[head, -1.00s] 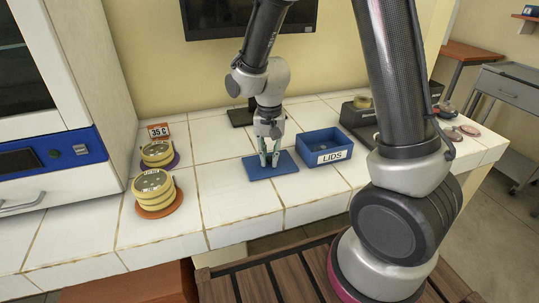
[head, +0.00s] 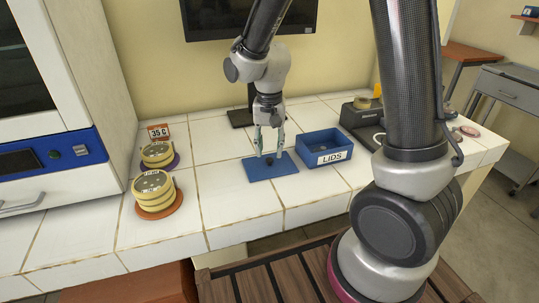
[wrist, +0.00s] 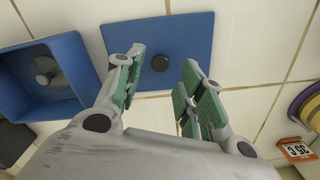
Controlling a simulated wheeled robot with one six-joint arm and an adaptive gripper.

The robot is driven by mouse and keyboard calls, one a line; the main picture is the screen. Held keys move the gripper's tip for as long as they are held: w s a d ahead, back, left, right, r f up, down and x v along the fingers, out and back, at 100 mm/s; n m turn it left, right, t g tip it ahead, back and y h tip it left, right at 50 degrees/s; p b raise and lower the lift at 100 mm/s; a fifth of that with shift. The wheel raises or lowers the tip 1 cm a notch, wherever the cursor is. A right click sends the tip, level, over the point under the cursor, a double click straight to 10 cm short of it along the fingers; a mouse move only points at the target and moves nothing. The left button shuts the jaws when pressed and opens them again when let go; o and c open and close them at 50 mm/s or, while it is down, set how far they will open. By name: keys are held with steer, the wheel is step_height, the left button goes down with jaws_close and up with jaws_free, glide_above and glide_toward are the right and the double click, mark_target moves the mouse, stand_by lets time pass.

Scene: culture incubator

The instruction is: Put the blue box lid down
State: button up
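The blue box lid (head: 262,171) lies flat on the white tiled counter, just left of the open blue box labelled LIDS (head: 330,157). In the wrist view the lid (wrist: 199,40) shows a dark round knob (wrist: 160,63) near its middle. My gripper (head: 268,153) is just above the lid, pointing down. In the wrist view my gripper (wrist: 158,82) has its green-padded fingers spread apart, with the knob showing between them and nothing held. The blue box (wrist: 76,55) holds a grey round piece with a knob.
Two stacks of yellow dishes, a front one (head: 153,188) on an orange disc and a back one (head: 157,154) on a purple disc, stand at left. A 35 C sign (head: 158,131) is behind them. A monitor (head: 225,18) stands at the back. Counter in front of the lid is clear.

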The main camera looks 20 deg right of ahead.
mark_target(270, 159)
step_height(270, 159, up, 8)
steer(key=r, duration=0.1)
steer(key=s+d+r+n+t, duration=0.2)
steer(key=s+d+r, duration=0.3)
steer(key=s+d, duration=0.2)
steer(key=s+d+r+n+t, duration=0.2)
steer(key=s+d+r, duration=0.3)
steer(key=s+d, duration=0.3)
steer(key=s, duration=0.4)
steer(key=shift+r+n, duration=0.15)
steer(key=shift+n, duration=0.25)
